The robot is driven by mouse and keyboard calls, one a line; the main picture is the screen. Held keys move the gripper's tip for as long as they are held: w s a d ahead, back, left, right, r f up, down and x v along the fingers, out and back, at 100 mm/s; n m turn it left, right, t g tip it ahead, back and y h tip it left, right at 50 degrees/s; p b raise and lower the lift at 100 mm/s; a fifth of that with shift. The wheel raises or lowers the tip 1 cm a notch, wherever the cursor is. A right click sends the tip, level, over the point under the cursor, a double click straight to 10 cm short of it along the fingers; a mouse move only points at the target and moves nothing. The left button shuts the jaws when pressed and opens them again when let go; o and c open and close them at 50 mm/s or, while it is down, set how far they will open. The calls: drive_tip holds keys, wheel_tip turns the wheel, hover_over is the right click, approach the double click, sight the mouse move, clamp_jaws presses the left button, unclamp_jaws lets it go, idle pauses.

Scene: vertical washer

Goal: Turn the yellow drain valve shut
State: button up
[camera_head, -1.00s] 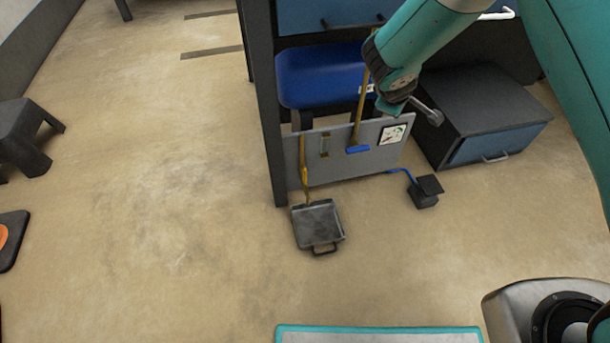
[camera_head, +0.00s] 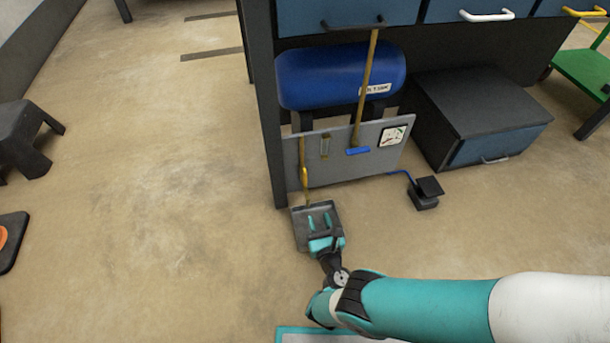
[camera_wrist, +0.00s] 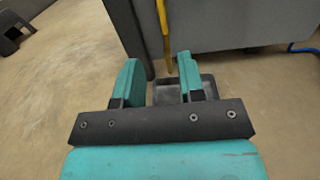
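The yellow drain valve (camera_head: 304,178) is a thin upright yellow piece at the left end of the grey panel (camera_head: 345,165), above a grey tray (camera_head: 299,236). In the wrist view the yellow piece (camera_wrist: 163,30) runs down in front of the panel (camera_wrist: 225,28), ahead of my fingers. My gripper (camera_head: 319,221) is over the tray, in front of and below the valve. In the wrist view my gripper (camera_wrist: 158,64) is open with nothing between its fingers. The valve appears apart from the fingers. The exact angle of its handle is too small to tell.
A dark cabinet post (camera_head: 268,120) stands just left of the panel. A blue tank (camera_head: 335,75) is behind it, and a long yellow rod with a blue foot (camera_head: 365,90) stands before it. A black pedal (camera_head: 425,190) with a blue hose is at right.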

drive_tip(key=b, duration=1.2)
approach(306, 178)
drive_tip(key=x, duration=0.4)
drive_tip(key=b+x, duration=0.1)
drive_tip(key=b, duration=0.1)
drive_tip(key=b+x, duration=0.1)
drive_tip(key=b, duration=0.2)
drive_tip(key=b+x, duration=0.1)
drive_tip(key=b, duration=0.1)
drive_tip(key=shift+w+a+f, duration=0.15)
drive_tip(key=shift+w+f, duration=0.2)
drive_tip(key=shift+w, duration=0.05)
drive_tip(key=shift+w+r+b, duration=0.1)
drive_tip(key=shift+w+b, duration=0.15)
drive_tip(key=shift+b, duration=0.35)
drive_tip(key=shift+r+b+x, duration=0.15)
drive_tip(key=shift+b+x, duration=0.1)
drive_tip(key=shift+x, duration=0.45)
drive_tip(key=shift+r+b+x, duration=0.1)
drive_tip(key=shift+b+x, duration=0.1)
drive_tip(key=shift+x, duration=0.5)
drive_tip(key=shift+a, duration=0.1)
drive_tip(key=shift+c, duration=0.2)
clamp_jaws()
